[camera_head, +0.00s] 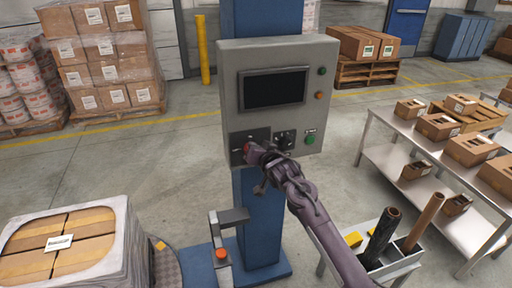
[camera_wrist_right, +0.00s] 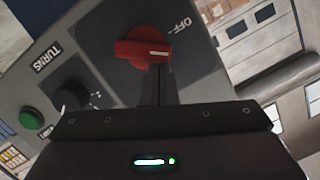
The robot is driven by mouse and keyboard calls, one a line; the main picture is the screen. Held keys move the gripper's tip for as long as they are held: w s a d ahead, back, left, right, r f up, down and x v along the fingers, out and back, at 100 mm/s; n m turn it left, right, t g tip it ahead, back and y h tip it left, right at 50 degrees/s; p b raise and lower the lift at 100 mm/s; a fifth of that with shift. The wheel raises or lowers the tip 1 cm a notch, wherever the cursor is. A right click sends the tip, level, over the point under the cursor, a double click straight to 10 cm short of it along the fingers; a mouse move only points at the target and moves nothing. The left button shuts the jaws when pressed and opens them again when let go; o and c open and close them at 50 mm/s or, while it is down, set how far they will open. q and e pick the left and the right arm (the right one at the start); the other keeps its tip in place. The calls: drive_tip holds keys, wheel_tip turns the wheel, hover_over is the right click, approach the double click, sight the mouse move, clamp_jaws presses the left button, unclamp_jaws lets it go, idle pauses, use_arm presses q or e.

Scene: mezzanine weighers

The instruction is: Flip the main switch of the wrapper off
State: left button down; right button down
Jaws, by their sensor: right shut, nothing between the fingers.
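The wrapper's control cabinet (camera_head: 230,75) is a grey box on a blue column. Its main switch is a red rotary knob (camera_head: 247,147) on a dark plate at the lower left of the cabinet's face. In the right wrist view the red knob (camera_wrist_right: 135,50) lies across the picture, its white mark at the right end, below and left of the OFF label (camera_wrist_right: 178,27). My right gripper (camera_head: 257,156) is shut and empty, at the knob. Its narrow fingers (camera_wrist_right: 158,84) reach the knob's lower right edge; whether they touch it is unclear. My left gripper is out of view.
The black TURNS dial (camera_wrist_right: 71,96) and green button (camera_wrist_right: 31,118) sit beside the switch. A steel table (camera_head: 384,126) with cartons stands at the right.

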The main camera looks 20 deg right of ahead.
drive_tip(key=n, duration=0.1)
drive_tip(key=a+n+h, duration=0.1)
drive_tip(key=n, duration=0.1)
drive_tip(key=shift+a+f, duration=0.15)
drive_tip(key=shift+f, duration=0.05)
idle(0.4)
drive_tip(key=shift+a, duration=0.2)
idle(1.4)
drive_tip(key=r+p, duration=0.2)
drive_tip(key=r, duration=0.1)
drive_tip(key=r+p, duration=0.2)
drive_tip(key=shift+w+d, duration=0.15)
drive_tip(key=shift+d, duration=0.15)
drive_tip(key=f+b+v, duration=0.1)
drive_tip(key=b+v, duration=0.3)
drive_tip(key=v, duration=0.6)
drive_tip(key=shift+b, duration=0.3)
drive_tip(key=shift+a+f, duration=0.1)
drive_tip(key=shift+f, duration=0.05)
